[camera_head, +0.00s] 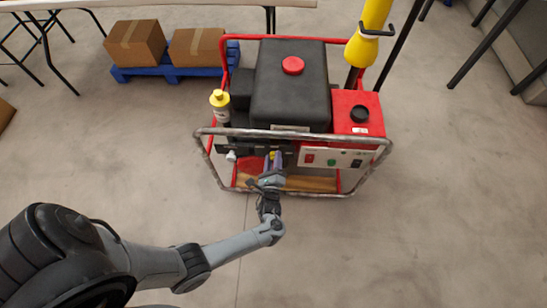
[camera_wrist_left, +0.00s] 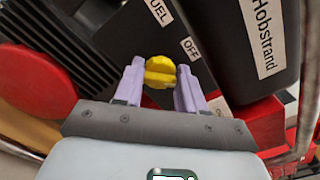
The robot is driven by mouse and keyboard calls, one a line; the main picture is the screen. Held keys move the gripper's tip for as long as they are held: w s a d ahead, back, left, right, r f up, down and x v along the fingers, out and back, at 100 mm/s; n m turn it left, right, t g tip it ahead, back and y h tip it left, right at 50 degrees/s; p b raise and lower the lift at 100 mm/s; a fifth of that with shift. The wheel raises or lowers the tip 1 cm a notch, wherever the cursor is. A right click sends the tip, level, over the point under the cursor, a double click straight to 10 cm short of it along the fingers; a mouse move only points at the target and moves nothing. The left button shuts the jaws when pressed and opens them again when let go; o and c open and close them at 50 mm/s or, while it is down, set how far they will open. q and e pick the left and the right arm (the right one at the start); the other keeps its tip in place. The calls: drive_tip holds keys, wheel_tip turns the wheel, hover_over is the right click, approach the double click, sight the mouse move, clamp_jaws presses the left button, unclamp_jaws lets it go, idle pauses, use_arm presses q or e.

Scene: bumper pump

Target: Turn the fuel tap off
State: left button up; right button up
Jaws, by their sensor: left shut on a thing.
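The fuel tap is a small yellow knob (camera_wrist_left: 160,72) on the dark face of the pump, centred in the left wrist view. Printed labels reading "UEL" and "OFF" show above it and to its right. My left gripper (camera_wrist_left: 159,84) has its two pale purple fingers on either side of the yellow knob, shut on it. In the head view my left gripper (camera_head: 273,162) reaches through the front of the pump's frame, and only a speck of yellow shows at its tips. The knob's exact turn angle is hard to tell. My right gripper is out of view.
The grey tube frame (camera_head: 325,136) of the pump surrounds the gripper. A black tank with a red cap (camera_head: 293,65) stands behind. A switch panel (camera_head: 335,158) is at right, and a yellow-capped bottle (camera_head: 220,99) at left. The floor in front is clear.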

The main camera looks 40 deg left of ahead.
use_arm(q)
drive_tip(key=n, duration=0.4)
drive_tip(key=shift+n+p, duration=0.35)
drive_tip(key=shift+n, duration=0.05)
drive_tip(key=n, duration=0.4)
drive_tip(key=shift+f, duration=0.1)
drive_tip(key=shift+n, duration=0.3)
drive_tip(key=o, duration=1.1)
drive_tip(key=shift+c, duration=0.2)
drive_tip(key=shift+s, duration=0.2)
